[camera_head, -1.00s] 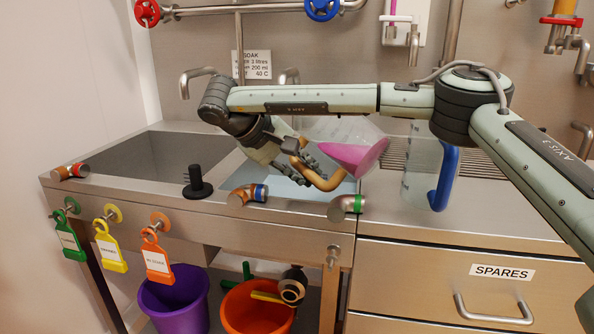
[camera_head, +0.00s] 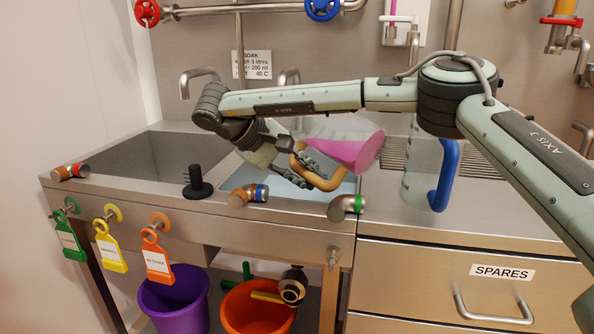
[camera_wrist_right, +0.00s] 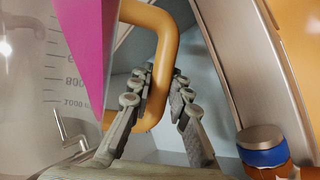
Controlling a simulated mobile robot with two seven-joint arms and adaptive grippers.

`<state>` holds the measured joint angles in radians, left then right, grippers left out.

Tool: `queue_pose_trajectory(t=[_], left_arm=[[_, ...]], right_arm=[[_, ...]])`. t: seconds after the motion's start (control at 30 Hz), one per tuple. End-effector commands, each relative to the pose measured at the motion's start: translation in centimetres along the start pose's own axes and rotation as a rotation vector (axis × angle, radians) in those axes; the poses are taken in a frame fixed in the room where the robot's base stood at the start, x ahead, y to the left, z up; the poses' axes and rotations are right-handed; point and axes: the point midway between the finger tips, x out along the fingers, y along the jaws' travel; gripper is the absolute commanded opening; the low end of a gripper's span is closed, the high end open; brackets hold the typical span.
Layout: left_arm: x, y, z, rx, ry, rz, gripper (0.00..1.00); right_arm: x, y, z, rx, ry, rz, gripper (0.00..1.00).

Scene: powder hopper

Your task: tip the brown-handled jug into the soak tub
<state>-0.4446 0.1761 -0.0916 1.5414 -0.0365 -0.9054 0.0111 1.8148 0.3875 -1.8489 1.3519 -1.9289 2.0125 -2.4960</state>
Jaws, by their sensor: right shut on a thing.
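The brown-handled jug is clear, with a tan-brown handle (camera_head: 300,163) and magenta contents (camera_head: 350,153). It is held tilted above the soak tub (camera_head: 347,187), the right-hand basin with pale blue liquid. My right gripper (camera_head: 305,173) is shut on the handle. In the right wrist view the fingers (camera_wrist_right: 160,112) lie on both sides of the handle (camera_wrist_right: 166,55), beside the magenta contents (camera_wrist_right: 84,40) and the graduation marks. I see no clear stream falling, and the jug's lip is hard to make out. My left gripper is not in view.
A blue-handled clear jug (camera_head: 441,175) stands on the counter to the right. A black knob (camera_head: 196,184) and pipe elbows with blue (camera_head: 248,194) and green (camera_head: 347,206) bands sit along the front edge. A tap (camera_head: 197,78) stands behind the tubs.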

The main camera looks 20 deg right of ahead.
Motion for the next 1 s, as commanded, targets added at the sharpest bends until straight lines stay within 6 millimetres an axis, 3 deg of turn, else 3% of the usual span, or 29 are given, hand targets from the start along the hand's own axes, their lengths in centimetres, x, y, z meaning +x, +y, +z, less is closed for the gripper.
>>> queue_pose_trajectory(t=[1.0], left_arm=[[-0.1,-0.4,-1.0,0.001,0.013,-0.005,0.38]], right_arm=[[0.0,0.0,0.0,-0.078,-0.074,0.037,0.0]])
